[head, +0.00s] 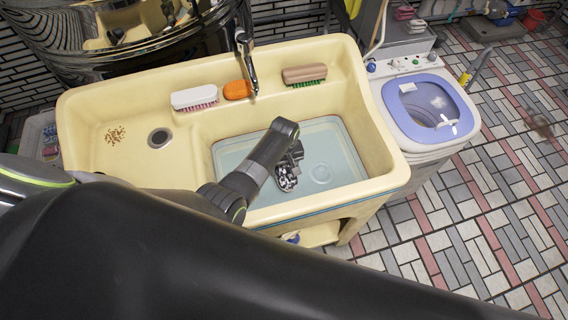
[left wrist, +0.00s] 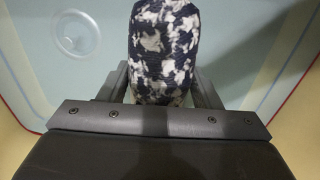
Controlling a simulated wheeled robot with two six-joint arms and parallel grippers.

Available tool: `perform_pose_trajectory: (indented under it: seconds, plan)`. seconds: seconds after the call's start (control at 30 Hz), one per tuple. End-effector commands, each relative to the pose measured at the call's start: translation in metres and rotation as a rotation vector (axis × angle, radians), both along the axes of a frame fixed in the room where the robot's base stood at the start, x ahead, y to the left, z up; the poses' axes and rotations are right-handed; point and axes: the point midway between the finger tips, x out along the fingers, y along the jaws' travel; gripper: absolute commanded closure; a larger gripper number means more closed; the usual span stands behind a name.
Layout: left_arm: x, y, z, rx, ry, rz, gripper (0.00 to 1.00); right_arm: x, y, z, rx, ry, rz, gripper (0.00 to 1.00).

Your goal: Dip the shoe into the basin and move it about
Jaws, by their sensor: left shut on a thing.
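The basin (head: 345,160) is a pale blue rectangular tub set in the right part of the cream sink. It also shows in the left wrist view (left wrist: 40,70). The shoe (head: 287,175) has a dark navy and white blotchy pattern and is mostly hidden under my arm in the head view. In the left wrist view the shoe (left wrist: 165,50) sticks out from between the fingers. My left gripper (left wrist: 155,90) is shut on the shoe, over the basin or down in it. I cannot tell how deep the shoe is. My right gripper is not in view.
The cream sink (head: 85,100) has a tap (head: 247,60) at its back. A white brush (head: 195,98), an orange soap (head: 238,90) and a brown brush (head: 304,74) sit on its back ledge. A washing machine (head: 425,105) stands to the right.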

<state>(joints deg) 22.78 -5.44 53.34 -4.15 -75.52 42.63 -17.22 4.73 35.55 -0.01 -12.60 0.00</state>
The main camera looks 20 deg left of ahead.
Motion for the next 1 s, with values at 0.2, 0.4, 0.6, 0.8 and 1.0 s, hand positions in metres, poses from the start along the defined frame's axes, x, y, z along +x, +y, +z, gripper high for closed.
perform_pose_trajectory:
  seconds: [0.2,0.4,0.6,0.8,1.0]
  plan:
    - [0.001,0.0,-0.031,0.0,-0.001,0.0,0.79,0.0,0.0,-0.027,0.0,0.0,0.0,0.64]
    - [0.001,0.0,-0.055,0.0,-0.002,0.0,0.79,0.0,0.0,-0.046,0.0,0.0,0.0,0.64]
    - [0.001,0.0,-0.076,0.001,-0.001,0.0,0.79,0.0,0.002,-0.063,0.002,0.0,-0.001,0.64]
    - [0.001,0.0,-0.086,0.0,-0.002,0.0,0.79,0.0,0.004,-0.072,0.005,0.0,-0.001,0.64]
    - [0.001,0.0,-0.088,0.0,-0.002,0.0,0.79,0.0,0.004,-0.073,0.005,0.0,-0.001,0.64]
